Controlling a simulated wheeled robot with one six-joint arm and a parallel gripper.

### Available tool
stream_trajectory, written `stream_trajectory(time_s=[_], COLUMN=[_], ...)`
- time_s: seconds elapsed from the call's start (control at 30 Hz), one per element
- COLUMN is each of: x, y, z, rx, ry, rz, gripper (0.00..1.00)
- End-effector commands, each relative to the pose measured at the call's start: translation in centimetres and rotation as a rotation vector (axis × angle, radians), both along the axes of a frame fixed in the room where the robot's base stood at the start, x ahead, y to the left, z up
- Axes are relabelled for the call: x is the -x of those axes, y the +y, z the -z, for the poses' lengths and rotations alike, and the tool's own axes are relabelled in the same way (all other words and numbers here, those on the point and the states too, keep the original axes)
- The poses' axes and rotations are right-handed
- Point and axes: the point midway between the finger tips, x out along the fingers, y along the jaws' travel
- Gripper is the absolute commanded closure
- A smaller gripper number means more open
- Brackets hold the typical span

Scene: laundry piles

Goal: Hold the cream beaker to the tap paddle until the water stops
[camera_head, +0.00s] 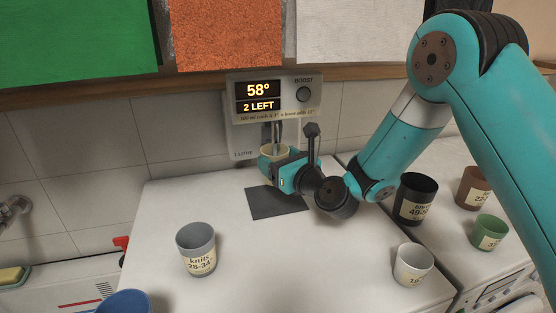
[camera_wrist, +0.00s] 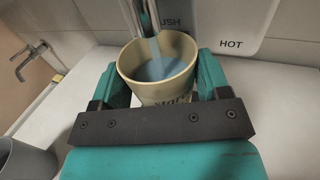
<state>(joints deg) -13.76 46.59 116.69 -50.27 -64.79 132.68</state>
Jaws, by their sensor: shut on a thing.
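The cream beaker (camera_wrist: 190,53) sits between the fingers of my gripper (camera_wrist: 162,88), which is shut on it. In the wrist view the beaker stands roughly upright under the metal tap (camera_wrist: 146,22), and bluish water shows inside it. The tap end is at or over the rim; contact with the paddle cannot be told. In the head view the beaker (camera_head: 274,152) and my gripper (camera_head: 283,172) are under the dispenser (camera_head: 300,98), above a dark mat (camera_head: 276,203). The display (camera_head: 259,97) reads 58° and 2 LEFT.
A grey beaker (camera_head: 196,249) labelled knits stands front left, a white one (camera_head: 412,264) front right. Black (camera_head: 415,198), brown (camera_head: 473,187) and green (camera_head: 488,232) beakers stand at right. A blue rim (camera_head: 125,302) shows at the bottom left. The middle of the white top is clear.

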Motion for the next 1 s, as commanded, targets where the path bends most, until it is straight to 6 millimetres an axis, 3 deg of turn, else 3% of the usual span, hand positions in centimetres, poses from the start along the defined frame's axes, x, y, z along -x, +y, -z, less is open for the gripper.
stream_trajectory(time_s=[0.47, 1.0], x=[0.1, 3.3], y=[0.0, -0.7], z=[0.0, 0.2], rx=[-0.001, -0.001], ry=[-0.002, -0.002], rz=[0.0, 0.0], gripper=[0.65, 0.65])
